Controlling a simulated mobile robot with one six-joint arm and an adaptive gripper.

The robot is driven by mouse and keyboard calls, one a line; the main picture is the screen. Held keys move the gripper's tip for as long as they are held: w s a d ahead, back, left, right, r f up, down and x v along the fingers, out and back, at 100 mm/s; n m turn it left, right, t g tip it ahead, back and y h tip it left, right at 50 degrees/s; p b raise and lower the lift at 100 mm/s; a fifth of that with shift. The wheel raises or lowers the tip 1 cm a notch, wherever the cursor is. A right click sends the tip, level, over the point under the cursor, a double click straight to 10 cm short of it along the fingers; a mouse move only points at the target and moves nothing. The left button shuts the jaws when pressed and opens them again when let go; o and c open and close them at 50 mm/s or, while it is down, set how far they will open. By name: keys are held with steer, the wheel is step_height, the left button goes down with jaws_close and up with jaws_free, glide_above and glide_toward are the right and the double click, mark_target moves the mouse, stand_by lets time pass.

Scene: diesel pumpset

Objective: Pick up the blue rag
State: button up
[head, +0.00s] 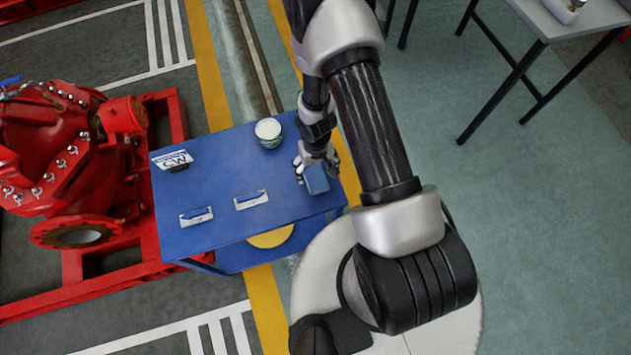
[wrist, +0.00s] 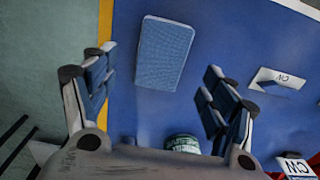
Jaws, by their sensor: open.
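The blue rag (head: 316,180) is a small folded block near the right edge of the blue table (head: 225,225) in the head view. In the wrist view the rag (wrist: 165,54) shows as a lighter blue rectangle, slightly tilted, lying on the darker blue tabletop. My gripper (head: 313,168) is over the table beside the rag. In the wrist view my gripper (wrist: 160,95) is open, with one finger on each side. The rag appears between and just beyond the fingertips, and nothing is held. Whether a finger touches it I cannot tell.
A round, light-topped container (head: 268,132) stands behind the rag. Several small labelled holders, including a white sign (head: 172,160), stand farther left on the table. A red pump (head: 65,150) is at left. Another table (head: 560,20) is at upper right. The tabletop's middle is partly clear.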

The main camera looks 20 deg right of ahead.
mark_target(315, 177)
steer(key=shift+a+f+b, duration=0.1)
steer(key=shift+f+b, duration=2.5)
steer(key=shift+b, duration=0.15)
steer(key=shift+r, duration=0.1)
steer(key=shift+c, duration=0.2)
steer(key=c, duration=1.1)
step_height(315, 177, up, 20)
steer(key=p, duration=2)
steer(key=o, duration=0.4)
steer(key=c, duration=0.3)
